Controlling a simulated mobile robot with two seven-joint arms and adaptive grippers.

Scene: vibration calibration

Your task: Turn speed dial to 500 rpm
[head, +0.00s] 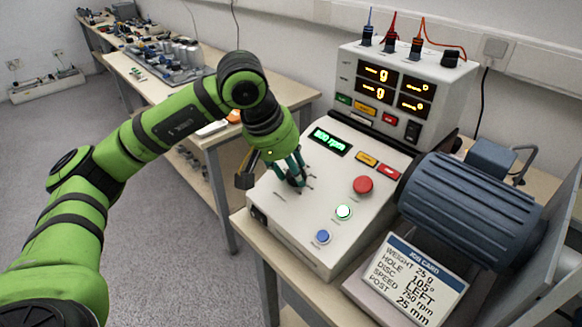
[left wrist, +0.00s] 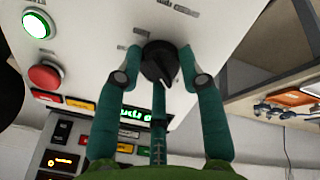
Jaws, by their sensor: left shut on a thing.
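The black speed dial (left wrist: 158,62) is on the sloped white face of the control box (head: 318,222). In the head view the fingers partly hide the dial (head: 293,181). The dial's white pointer line shows in the left wrist view, but its scale is too small to read. The green speed display (head: 329,141) seems to read 800 rpm; the first digit is not sharp. My right gripper is not in view.
The box also has a red button (head: 363,185), a lit green button (head: 343,212) and a blue button (head: 323,236). A blue motor (head: 470,205) stands at the right. A job card (head: 418,280) in front lists speed 750 rpm. An instrument unit (head: 400,95) stands behind.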

